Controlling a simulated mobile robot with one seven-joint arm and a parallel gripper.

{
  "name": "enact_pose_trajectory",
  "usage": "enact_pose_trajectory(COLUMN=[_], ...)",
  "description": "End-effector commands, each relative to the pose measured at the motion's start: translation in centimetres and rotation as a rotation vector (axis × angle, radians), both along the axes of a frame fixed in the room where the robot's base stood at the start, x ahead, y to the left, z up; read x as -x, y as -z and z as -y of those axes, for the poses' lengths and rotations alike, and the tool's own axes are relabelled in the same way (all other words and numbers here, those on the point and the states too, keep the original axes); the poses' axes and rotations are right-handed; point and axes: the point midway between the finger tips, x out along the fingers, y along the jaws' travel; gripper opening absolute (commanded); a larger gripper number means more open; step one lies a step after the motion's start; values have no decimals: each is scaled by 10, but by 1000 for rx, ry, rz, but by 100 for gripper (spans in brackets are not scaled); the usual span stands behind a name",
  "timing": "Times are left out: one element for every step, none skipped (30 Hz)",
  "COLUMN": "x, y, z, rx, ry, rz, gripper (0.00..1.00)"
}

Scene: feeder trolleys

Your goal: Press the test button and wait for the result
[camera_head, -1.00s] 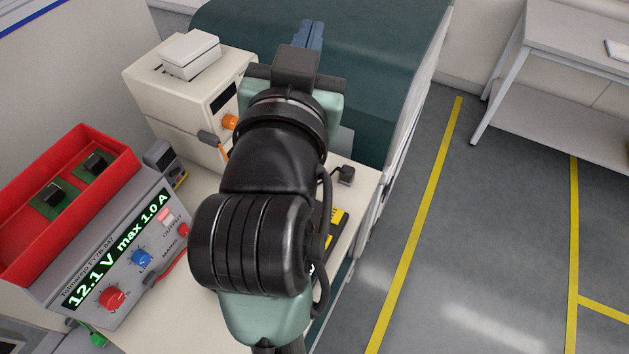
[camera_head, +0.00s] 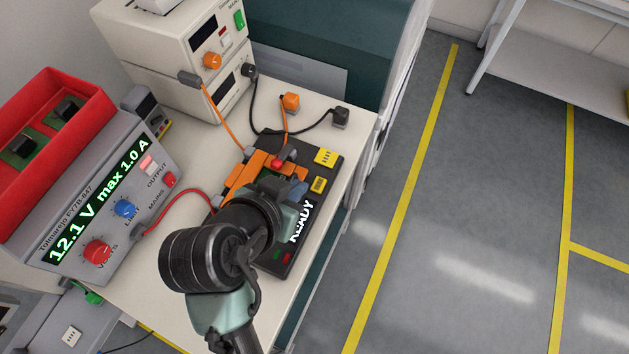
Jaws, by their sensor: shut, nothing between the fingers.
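The black test fixture (camera_head: 322,168) lies on the bench top, with a lit READY display (camera_head: 301,222) and yellow labels. An orange part (camera_head: 247,174) lies along its left side, and a small red part (camera_head: 277,163) shows at its upper middle. Small red and green spots (camera_head: 281,257) show below the display. I cannot tell which of these is the test button. My gripper (camera_head: 295,188) is over the fixture, pointing away from me, with its blue-grey fingers shut and empty. My arm hides the fixture's lower left; contact cannot be told.
A power supply (camera_head: 85,240) reading 12.1 V max 1.0 A stands at left, with a red bin (camera_head: 60,95) on it. Cream instruments (camera_head: 160,60) stand at the back. Orange, black and red leads cross the bench (camera_head: 190,160). Open floor lies right.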

Motion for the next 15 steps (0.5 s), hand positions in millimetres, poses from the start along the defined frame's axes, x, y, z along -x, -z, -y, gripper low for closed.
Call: enact_pose_trajectory(x=[-1,-2,-4,-6,-9,-12,-15,-19,-25,-29,-34,-39,-43,-47,-52], y=[1,2,4,6,9,13,17,21,26,31,36,42,46,51,56], z=[1,1,2,3,4,6,7,9,11,13,15,17,18,20,23], rx=[1,1,1,2,2,2,2,1,2,2,2,2,1,2,1], ry=[1,1,1,1,2,2,2,1,3,3,4,2,1,2,3], rz=[0,0,-1,0,-1,-1,-2,-1,-2,-2,-2,-2,-1,-2,-1], gripper=[0,0,0,0,0,0,0,0,0,0,0,0,0,0,0])
